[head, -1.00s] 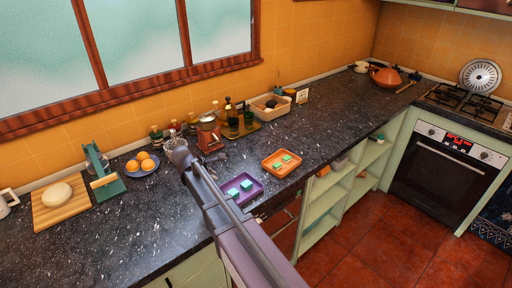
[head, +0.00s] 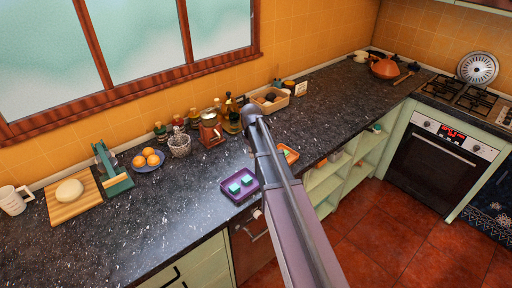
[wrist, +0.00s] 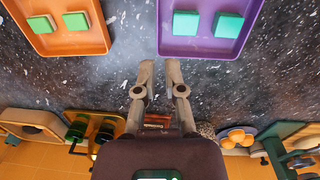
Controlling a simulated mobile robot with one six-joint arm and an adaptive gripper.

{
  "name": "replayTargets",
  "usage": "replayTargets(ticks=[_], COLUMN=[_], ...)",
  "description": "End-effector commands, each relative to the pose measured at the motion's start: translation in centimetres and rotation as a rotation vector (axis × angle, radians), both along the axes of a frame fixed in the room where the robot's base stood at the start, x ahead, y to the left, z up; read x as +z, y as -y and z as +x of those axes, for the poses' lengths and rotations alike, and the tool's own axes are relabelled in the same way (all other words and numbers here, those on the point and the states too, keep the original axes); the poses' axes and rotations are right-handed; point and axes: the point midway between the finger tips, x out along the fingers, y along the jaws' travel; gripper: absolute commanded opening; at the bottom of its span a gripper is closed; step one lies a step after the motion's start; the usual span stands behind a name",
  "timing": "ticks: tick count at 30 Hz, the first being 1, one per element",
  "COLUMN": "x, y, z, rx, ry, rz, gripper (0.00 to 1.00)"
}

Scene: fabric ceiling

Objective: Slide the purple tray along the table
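The purple tray (head: 240,196) lies flat near the counter's front edge, with two green blocks (head: 234,188) in it. In the wrist view the purple tray (wrist: 200,46) is at the top, just right of my fingertips. My gripper (wrist: 160,65) is open with a narrow gap between its fingers and nothing between them. Its tips point at the dark counter between the purple tray and the orange tray (wrist: 62,47). They look apart from both trays, though they are close to the purple one. In the head view my arm hides the fingers.
The orange tray (head: 293,153), largely behind my arm, also holds green blocks. Behind stand a woven cup (head: 180,146), a red grinder (head: 211,133), bottles and a bin (head: 270,101). Oranges on a blue plate (head: 148,159) are to the left. Counter left of the purple tray is clear.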

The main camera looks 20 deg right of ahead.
Motion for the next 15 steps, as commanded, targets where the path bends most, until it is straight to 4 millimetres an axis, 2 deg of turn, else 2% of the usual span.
replayTargets(ticks=[5,15], x=[0.69,0.66], y=[0.99,1.1], z=[-0.11,-0.15], rx=[-0.06,-0.069], ry=[-0.007,-0.008], rz=[0.035,0.042], gripper=[0.13,0.13])
